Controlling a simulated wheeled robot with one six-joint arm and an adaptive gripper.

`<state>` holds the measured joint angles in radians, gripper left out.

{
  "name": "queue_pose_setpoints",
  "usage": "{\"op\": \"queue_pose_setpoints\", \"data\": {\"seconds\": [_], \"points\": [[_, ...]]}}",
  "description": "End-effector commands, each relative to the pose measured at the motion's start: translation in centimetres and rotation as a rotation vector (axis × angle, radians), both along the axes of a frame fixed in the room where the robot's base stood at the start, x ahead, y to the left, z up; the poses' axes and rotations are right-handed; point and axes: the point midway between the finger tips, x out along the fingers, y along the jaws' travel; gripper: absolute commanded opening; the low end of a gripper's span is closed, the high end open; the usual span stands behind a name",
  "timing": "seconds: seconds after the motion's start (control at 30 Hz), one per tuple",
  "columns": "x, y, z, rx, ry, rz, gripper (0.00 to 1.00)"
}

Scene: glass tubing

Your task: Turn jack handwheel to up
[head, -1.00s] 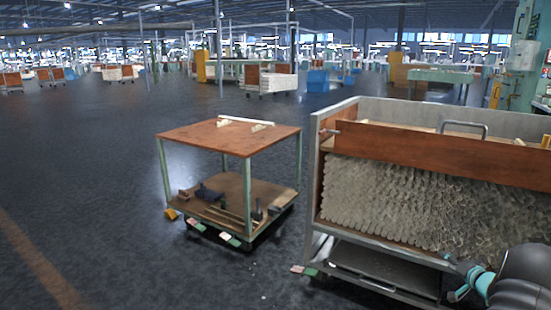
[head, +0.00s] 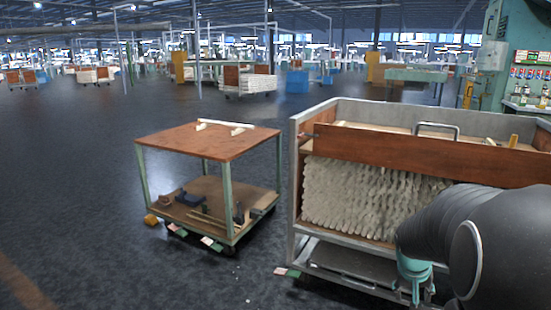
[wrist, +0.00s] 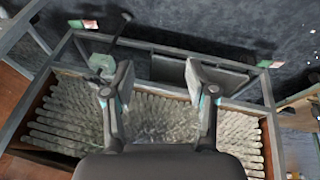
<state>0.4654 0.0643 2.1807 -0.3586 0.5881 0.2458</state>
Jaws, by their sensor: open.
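In the wrist view, my gripper (wrist: 158,78) is open, its two fingers wide apart with nothing between them. It is over the side of the glass-tube cart (wrist: 60,60). Near the left finger is a small pale green housing (wrist: 101,64) with a dark rod and knob (wrist: 126,17); it may be the jack handwheel, but I cannot be sure. It looks apart from the finger.
Bundled glass tubes (head: 370,195) fill the cart above a lower metal shelf (head: 360,262). A wooden-topped trolley (head: 195,145) with tools on its lower deck stands left of it. A green machine column (head: 510,60) stands at the right. The floor at left is clear.

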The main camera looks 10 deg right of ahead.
Motion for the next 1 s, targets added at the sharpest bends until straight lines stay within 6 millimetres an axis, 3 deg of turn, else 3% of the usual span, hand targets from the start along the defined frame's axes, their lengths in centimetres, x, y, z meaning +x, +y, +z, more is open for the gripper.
{"op": "queue_pose_setpoints", "data": {"seconds": [0.03, 0.2, 0.5, 0.7, 0.9, 0.93, 0.97, 1.0], "points": [[-1.2, 2.3, 1.1, 0.020, 0.017, 0.026, 0.57], [-5.5, 9.3, 3.3, 0.097, 0.071, 0.107, 0.57], [-12.0, 19.3, 6.6, 0.199, 0.043, 0.225, 0.57], [-14.5, 23.6, 9.1, 0.200, -0.067, 0.327, 0.57], [-15.7, 26.0, 12.2, 0.168, -0.176, 0.433, 0.57], [-15.8, 26.2, 12.5, 0.165, -0.186, 0.445, 0.57], [-15.9, 24.5, 12.8, 0.162, -0.194, 0.456, 0.57], [-16.0, 24.3, 13.1, 0.162, -0.205, 0.469, 0.59]]}}
